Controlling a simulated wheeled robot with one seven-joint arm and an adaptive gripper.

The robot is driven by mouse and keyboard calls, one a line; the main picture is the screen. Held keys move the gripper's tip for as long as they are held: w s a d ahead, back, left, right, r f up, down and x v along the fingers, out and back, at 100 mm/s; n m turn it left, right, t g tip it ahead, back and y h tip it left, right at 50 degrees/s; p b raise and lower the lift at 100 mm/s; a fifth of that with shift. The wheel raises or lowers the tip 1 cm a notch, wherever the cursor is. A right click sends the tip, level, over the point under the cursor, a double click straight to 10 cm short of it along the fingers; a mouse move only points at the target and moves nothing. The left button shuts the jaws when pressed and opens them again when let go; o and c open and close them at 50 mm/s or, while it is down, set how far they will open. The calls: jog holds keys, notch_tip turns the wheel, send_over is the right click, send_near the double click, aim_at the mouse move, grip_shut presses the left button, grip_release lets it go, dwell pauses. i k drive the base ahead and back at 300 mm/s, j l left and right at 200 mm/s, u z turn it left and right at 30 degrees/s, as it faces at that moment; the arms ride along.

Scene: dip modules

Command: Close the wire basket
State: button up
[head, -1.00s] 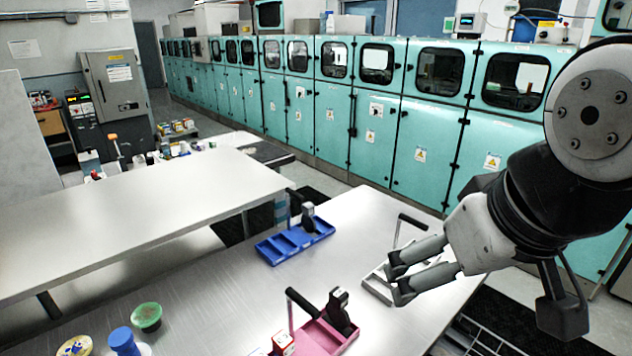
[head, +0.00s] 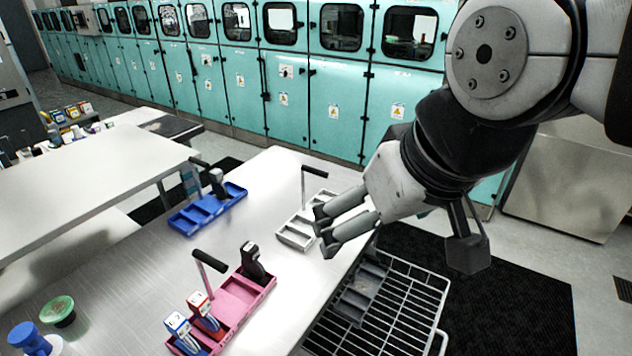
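The wire basket (head: 400,318) is a grey wire drawer pulled out at the right side of the steel table, below its top. A dark grey tray (head: 362,292) lies inside it. Its near end is cut off by the bottom of the picture. My gripper (head: 318,234) is above the table's right edge, up and to the left of the basket and apart from it. Its two fingers are spaced apart with nothing visible between them. It overlaps part of a white tray (head: 296,234) on the table.
A pink tray (head: 240,296) with black-handled fittings and small boxes stands on the steel table (head: 120,292). A blue tray (head: 208,208) is farther back. Jars with green (head: 57,308) and blue (head: 27,336) lids stand front left. Dark floor mat (head: 510,310) lies open right of the basket.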

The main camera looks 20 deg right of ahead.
aim_at(433, 329)
jog(key=k+l+z, duration=0.15)
jog(key=k+l, duration=0.15)
jog(key=k+l+z, duration=0.15)
jog(key=k+l, duration=0.15)
jog(key=l, duration=0.25)
jog(key=j+z, duration=0.15)
jog(key=j, duration=0.2)
jog(key=k+j+z, duration=0.15)
jog(key=j, duration=0.2)
